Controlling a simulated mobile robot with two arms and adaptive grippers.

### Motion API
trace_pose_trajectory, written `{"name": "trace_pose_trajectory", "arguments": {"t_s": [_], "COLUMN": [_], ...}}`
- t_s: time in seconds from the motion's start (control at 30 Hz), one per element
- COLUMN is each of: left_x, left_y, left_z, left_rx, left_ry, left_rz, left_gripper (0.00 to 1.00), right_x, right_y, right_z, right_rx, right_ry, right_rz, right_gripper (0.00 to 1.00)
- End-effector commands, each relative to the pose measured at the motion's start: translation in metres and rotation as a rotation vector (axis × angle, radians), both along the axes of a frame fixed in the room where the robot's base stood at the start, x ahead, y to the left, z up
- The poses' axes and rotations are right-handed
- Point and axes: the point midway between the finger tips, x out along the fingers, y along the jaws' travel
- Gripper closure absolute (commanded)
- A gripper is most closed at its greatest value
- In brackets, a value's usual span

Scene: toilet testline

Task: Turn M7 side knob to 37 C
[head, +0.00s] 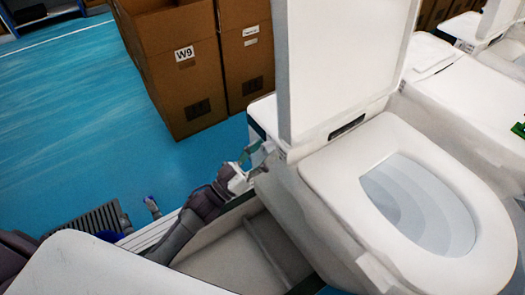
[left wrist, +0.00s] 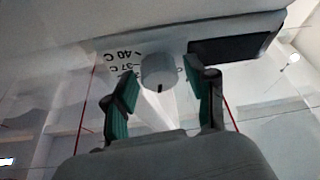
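A toilet unit (head: 345,190) with raised lid stands in the middle of the head view. My left gripper (head: 254,160) reaches its left side there; the knob is too small or hidden to make out. In the left wrist view a round pale knob (left wrist: 158,68) sits on the side panel. Upside-down marks "40 C" (left wrist: 124,54) and "37 C" (left wrist: 122,70) lie left of it. A small dark mark on the knob points down in the picture. The open green-padded fingers (left wrist: 160,80) stand either side of the knob; contact cannot be told. My right gripper is not in view.
A dark rectangular piece (left wrist: 232,47) is right of the knob. Cardboard boxes (head: 185,80), one labelled W9, stand behind the toilet on the blue floor (head: 80,130). Another toilet unit (head: 470,100) is at the right. The floor at left is largely clear.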

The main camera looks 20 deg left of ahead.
Motion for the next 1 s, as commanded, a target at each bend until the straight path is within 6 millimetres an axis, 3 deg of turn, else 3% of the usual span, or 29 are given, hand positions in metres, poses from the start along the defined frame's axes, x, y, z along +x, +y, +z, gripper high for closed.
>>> {"name": "trace_pose_trajectory", "arguments": {"t_s": [0.03,0.27,0.67,1.0], "left_x": [0.000,0.000,0.000,0.001], "left_y": [0.000,0.000,0.001,0.002], "left_z": [0.000,0.000,-0.002,-0.003], "left_rx": [0.000,0.000,0.063,0.277], "left_ry": [0.000,0.000,-0.049,-0.215], "left_rz": [0.000,0.000,0.000,-0.001], "left_gripper": [0.57,0.96,0.96,0.96], "right_x": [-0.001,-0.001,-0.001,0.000], "right_y": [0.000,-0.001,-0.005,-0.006], "right_z": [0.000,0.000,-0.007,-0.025], "right_rx": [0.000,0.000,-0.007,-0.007], "right_ry": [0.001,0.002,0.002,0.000], "right_rz": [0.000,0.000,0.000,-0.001], "right_gripper": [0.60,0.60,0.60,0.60]}}
